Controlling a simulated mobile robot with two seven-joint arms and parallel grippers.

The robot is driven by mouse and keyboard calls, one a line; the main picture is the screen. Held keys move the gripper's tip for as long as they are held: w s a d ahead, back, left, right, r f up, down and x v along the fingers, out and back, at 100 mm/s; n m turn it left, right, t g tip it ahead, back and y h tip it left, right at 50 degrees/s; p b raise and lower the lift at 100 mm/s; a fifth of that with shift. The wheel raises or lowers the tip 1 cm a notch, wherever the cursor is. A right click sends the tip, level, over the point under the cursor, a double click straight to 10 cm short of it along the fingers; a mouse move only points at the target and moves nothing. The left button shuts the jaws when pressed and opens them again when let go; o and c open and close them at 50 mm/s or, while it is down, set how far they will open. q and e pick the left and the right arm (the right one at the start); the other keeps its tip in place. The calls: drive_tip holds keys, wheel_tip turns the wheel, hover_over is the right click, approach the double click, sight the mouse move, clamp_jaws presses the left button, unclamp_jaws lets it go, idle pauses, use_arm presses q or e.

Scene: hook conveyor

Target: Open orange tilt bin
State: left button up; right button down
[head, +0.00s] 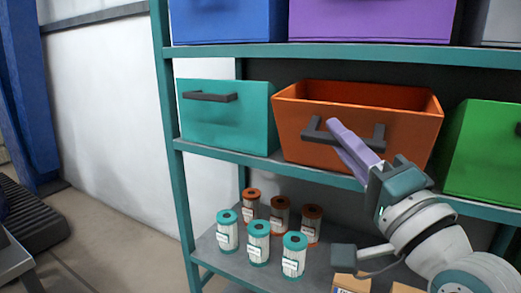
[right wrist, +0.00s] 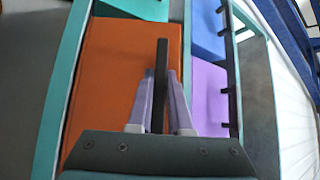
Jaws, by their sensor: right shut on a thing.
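The orange tilt bin (head: 300,125) sits on the middle shelf in the head view, tilted forward with its top open and its inside showing. Its dark handle (head: 379,136) is on the front face. My right gripper (head: 337,128) is at the handle, with its purple fingers on the bar. In the right wrist view the fingers (right wrist: 160,85) are on both sides of the dark handle bar (right wrist: 162,60), in front of the orange face (right wrist: 115,75). My left gripper is not in view.
A teal bin (head: 230,120) stands left of the orange one and a green bin (head: 485,150) right of it. Blue (head: 225,22) and purple (head: 370,20) bins are above. Several teal- and orange-capped cylinders (head: 258,240) stand on the lower shelf (head: 215,262).

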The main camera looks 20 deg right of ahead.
drive_tip(key=shift+s+a+f+n+t+y+b, duration=0.4)
drive_tip(key=shift+f+n+y+b, duration=0.45)
drive_tip(key=shift+n+b, duration=0.55)
drive_tip(key=shift+s+a+f+n+t+y+b, duration=0.3)
drive_tip(key=shift+f+n+t+y+b, duration=0.45)
drive_tip(key=shift+b, duration=1)
drive_tip(key=shift+s+a+f+n+t+y+b, duration=0.4)
drive_tip(key=shift+f+n+y+b, duration=0.45)
drive_tip(key=shift+n+b, duration=0.65)
drive_tip(key=shift+w, duration=0.1)
drive_tip(key=c, duration=0.8)
unclamp_jaws()
drive_tip(key=shift+c, duration=0.2)
